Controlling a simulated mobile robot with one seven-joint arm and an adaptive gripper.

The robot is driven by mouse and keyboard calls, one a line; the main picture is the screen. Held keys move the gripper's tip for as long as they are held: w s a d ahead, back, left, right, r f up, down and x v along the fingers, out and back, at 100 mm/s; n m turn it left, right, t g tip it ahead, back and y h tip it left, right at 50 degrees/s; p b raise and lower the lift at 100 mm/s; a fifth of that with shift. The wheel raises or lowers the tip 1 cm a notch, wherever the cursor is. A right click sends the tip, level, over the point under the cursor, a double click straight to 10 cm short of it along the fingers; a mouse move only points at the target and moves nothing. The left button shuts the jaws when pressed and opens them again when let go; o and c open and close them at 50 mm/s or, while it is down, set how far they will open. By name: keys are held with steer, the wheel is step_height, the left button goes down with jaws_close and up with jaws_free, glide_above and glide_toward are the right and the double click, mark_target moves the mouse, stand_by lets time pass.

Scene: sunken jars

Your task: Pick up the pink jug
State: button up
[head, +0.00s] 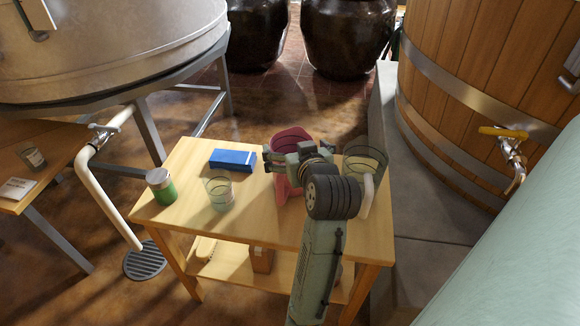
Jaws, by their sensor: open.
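The pink jug (291,138) stands on the wooden table, towards its back right. Its rim shows above my gripper and part of its pink body shows below; the rest is hidden behind my gripper and arm. My gripper (272,160) is open, in front of the jug and overlapping it in the picture. Its fingers point left. I cannot tell whether they touch the jug or how far they are from it.
The wooden table (180,222) also holds a blue box (232,159), a green jar (161,188), a clear glass (219,194) and a larger clear vessel (365,160) right of the jug. A concrete ledge (425,225) borders the right.

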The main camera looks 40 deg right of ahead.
steer(key=p+x, duration=0.1)
steer(key=x, duration=0.4)
steer(key=shift+w+d+f, duration=0.2)
steer(key=shift+f, duration=0.05)
steer(key=c, duration=1.4)
steer(key=shift+r, duration=0.1)
